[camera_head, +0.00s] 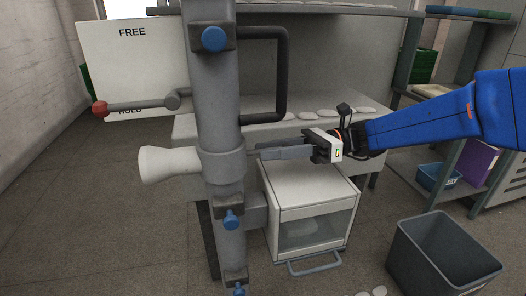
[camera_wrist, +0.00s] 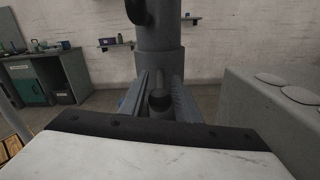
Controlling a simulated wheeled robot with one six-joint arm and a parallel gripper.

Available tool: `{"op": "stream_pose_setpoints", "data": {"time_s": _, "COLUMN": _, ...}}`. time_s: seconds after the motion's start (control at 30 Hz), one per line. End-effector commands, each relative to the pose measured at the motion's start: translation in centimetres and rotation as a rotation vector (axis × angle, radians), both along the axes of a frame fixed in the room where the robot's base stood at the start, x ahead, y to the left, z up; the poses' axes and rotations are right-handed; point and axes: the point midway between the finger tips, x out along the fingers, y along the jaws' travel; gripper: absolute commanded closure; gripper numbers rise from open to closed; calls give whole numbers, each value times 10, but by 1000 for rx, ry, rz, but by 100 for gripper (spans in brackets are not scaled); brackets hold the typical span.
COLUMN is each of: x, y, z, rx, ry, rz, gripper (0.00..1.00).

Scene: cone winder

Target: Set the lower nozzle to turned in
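A grey upright column (camera_head: 217,110) carries several fittings with blue knobs. One blue knob (camera_head: 231,220) is on a bracket below the collar, and another (camera_head: 238,290) is at the bottom picture edge. A pale cone (camera_head: 168,164) sticks out to the left of the collar (camera_head: 223,167). I cannot tell for sure which fitting is the lower nozzle, or its setting. My gripper (camera_head: 258,152) points left at the column at collar height. In the wrist view its fingers (camera_wrist: 161,90) stand apart on either side of a dark round-ended peg (camera_wrist: 160,101). The fingers look open, with no clear grip.
A red-balled lever (camera_head: 136,105) stands by a FREE/HOLD sign (camera_head: 130,50) at left. A black handle (camera_head: 282,75) is above my gripper. A white cabinet (camera_head: 306,190) is below it. A grey bin (camera_head: 440,255) stands at right. Open floor lies at lower left.

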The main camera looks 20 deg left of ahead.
Motion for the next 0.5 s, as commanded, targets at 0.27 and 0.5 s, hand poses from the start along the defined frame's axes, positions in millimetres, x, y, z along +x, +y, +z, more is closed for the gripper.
{"op": "stream_pose_setpoints", "data": {"time_s": 0.27, "x": -11, "y": 17, "z": 0, "rx": 0, "ry": 0, "rz": 1, "gripper": 70}}
{"op": "stream_pose_setpoints", "data": {"time_s": 0.5, "x": -11, "y": 18, "z": 0, "rx": 0, "ry": 0, "rz": 0, "gripper": 70}}
